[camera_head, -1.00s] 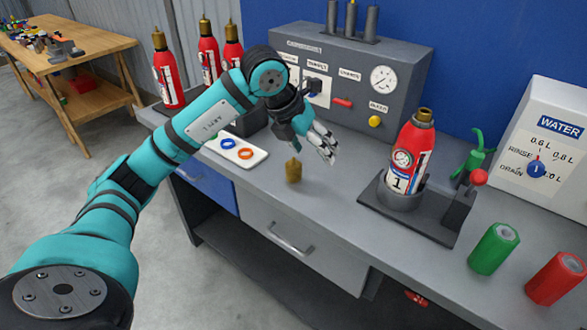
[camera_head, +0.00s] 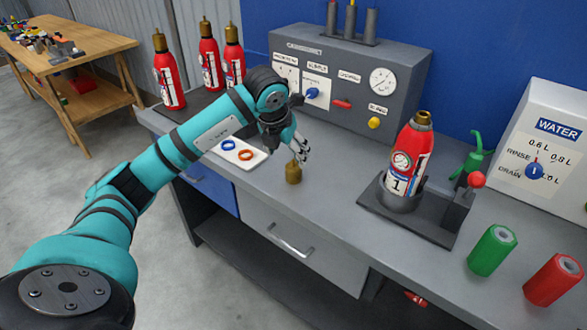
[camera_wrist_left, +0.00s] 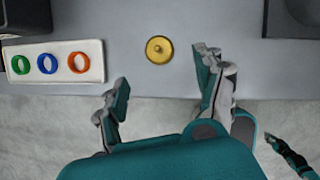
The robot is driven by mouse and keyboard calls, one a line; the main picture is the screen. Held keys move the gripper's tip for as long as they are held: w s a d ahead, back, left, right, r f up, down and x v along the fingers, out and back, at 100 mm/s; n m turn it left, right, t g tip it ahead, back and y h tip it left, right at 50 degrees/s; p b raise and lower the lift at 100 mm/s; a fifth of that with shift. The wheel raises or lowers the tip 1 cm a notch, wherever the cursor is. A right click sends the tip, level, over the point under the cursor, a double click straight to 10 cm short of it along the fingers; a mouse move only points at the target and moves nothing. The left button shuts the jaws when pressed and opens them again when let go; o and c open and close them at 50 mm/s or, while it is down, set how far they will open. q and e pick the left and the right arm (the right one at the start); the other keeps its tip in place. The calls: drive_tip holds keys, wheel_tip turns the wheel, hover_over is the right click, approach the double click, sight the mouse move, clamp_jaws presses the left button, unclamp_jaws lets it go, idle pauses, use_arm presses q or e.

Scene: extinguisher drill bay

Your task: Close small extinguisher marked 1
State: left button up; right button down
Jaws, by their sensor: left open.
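The small extinguisher marked 1 (camera_head: 408,160) is red and stands upright in a round holder (camera_head: 398,198) on a dark base. Its brass neck (camera_head: 423,118) has no tall brass top like the other extinguishers. A loose brass cap (camera_head: 293,173) stands on the bench; the left wrist view shows it from above as a round disc (camera_wrist_left: 159,49). My left gripper (camera_head: 301,153) is open and empty, just above and behind the cap. In the left wrist view its spread fingers (camera_wrist_left: 164,82) lie either side of the cap's line, not around it. A teal arm end, apparently my right gripper (camera_wrist_left: 272,140), shows at lower right.
A white tray (camera_head: 262,160) with coloured rings lies left of the cap. A grey panel (camera_head: 345,80) stands behind. Several capped red extinguishers (camera_head: 209,58) stand back left. Green (camera_head: 492,250) and red (camera_head: 555,279) cylinders and a water box (camera_head: 540,150) are at right.

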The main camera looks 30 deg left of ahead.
sight(293, 166)
use_arm(q)
drive_tip(key=shift+x, duration=2.2)
drive_tip(key=shift+w+f+p, duration=0.25)
drive_tip(key=shift+f+p, duration=0.1)
drive_tip(key=shift+p, duration=0.1)
drive_tip(key=p+x, duration=0.1)
drive_tip(key=x, duration=0.3)
drive_tip(key=shift+w+f, duration=0.1)
drive_tip(key=shift+w, duration=0.15)
drive_tip(key=c, duration=1.4)
